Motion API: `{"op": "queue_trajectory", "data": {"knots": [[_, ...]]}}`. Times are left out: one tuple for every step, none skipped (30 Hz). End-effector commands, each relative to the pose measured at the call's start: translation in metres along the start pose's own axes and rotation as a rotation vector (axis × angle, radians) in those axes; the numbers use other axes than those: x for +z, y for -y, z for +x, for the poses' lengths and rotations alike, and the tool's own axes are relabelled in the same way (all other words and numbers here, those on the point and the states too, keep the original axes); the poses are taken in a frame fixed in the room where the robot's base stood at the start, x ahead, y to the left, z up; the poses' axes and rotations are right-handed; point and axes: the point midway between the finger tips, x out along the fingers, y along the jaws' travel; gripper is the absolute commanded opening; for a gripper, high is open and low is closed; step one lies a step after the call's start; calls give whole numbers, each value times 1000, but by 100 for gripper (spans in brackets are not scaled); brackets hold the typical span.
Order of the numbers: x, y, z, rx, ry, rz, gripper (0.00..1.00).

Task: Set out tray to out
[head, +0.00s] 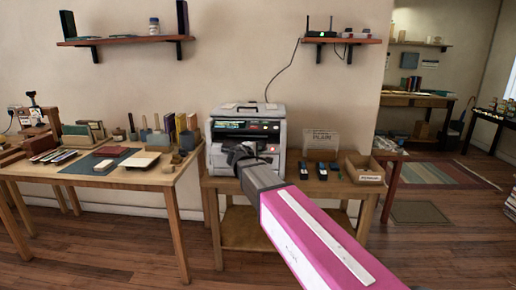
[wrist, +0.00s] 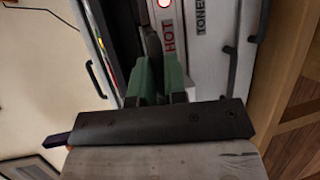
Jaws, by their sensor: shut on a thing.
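The grey-white printer (head: 272,112) stands on a wooden table, with a dark control panel and small lit display on its front. My gripper (head: 243,152) is at the middle of that front and hides part of it. In the wrist view, the printer front (wrist: 200,60) fills the middle, with "HOT" and "TONER" lettering and a red light. My gripper's green-padded fingers (wrist: 158,78) are shut on a narrow part of the front. I cannot clearly tell whether that part is the out tray, because the fingers cover most of it.
Dark handles (wrist: 94,80) show at the printer's sides. Right of the printer are black cartridges (head: 322,171), a clear sign (head: 321,141) and a cardboard box (head: 363,170). A left table (head: 130,180) holds books and tools. A shelf (head: 330,40) hangs above.

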Motion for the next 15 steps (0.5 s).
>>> {"op": "queue_trajectory", "data": {"knots": [[4,2,-8,0,-3,-3,0],[4,2,-9,0,-2,-3,0],[4,3,-10,0,-2,-3,0],[4,3,-10,-1,-2,-2,0],[4,3,-10,-1,-1,-2,0],[4,3,-10,-1,-1,-2,0],[4,3,-10,-1,-1,-2,0],[4,3,-10,-2,-1,-2,0],[4,3,-10,-2,-1,-2,0],[4,3,-10,-2,0,-2,0],[4,3,-10,-2,0,-2,19],[4,3,-10,-2,0,-2,32],[4,3,-10,-2,0,-2,38],[4,3,-10,-2,0,-2,38],[4,3,-10,-2,0,-2,38]]}}
